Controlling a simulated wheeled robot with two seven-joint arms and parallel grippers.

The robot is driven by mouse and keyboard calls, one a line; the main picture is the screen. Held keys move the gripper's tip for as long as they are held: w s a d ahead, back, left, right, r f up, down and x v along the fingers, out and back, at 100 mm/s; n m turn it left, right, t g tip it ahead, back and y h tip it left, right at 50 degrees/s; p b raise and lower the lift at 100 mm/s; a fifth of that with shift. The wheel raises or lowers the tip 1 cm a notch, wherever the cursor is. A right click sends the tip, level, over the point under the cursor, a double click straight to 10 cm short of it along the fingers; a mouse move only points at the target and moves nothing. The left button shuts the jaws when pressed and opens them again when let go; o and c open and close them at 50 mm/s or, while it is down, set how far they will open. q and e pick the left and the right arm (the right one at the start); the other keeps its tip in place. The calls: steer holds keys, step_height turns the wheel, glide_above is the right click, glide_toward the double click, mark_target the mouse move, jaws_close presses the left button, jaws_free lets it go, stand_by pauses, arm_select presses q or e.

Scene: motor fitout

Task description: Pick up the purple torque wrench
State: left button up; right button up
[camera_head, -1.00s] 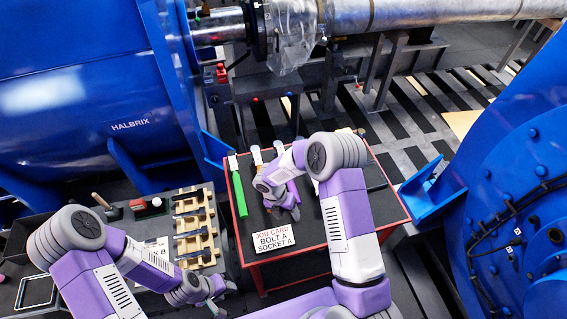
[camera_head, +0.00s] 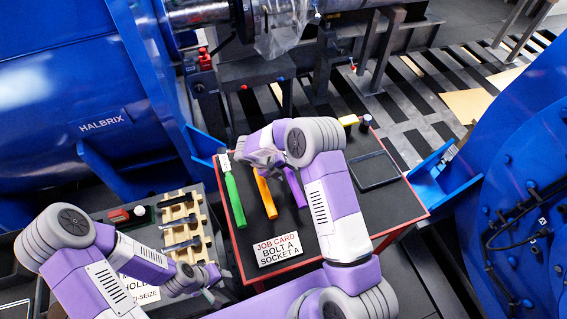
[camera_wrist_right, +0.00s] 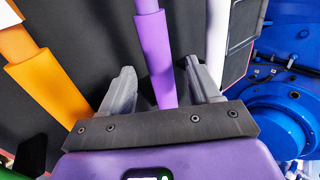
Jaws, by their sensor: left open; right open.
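The purple torque wrench (camera_head: 296,187) lies on the dark top of the red-edged table, partly hidden by my right arm in the head view. In the right wrist view the purple wrench (camera_wrist_right: 155,55) runs between the two fingers of my right gripper (camera_wrist_right: 158,78), with gaps on both sides. My right gripper (camera_head: 262,158) is open; its fingers are hard to make out in the head view. My left gripper (camera_head: 208,282) is open and empty at the lower left, near the side bench.
An orange wrench (camera_head: 265,195) and a green one (camera_head: 234,200) lie left of the purple one. A job card (camera_head: 277,249) stands at the table's front. A black tray (camera_head: 375,171) lies at the right. Wooden racks (camera_head: 183,225) stand on the left bench.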

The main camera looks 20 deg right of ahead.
steer(key=shift+s+d+f, duration=0.2)
steer(key=shift+d+f, duration=0.25)
steer(key=shift+f, duration=0.1)
steer(key=x, duration=0.4)
steer(key=shift+w+d+f, duration=0.1)
steer(key=shift+w+f, duration=0.1)
steer(key=shift+r, duration=0.1)
jaws_close()
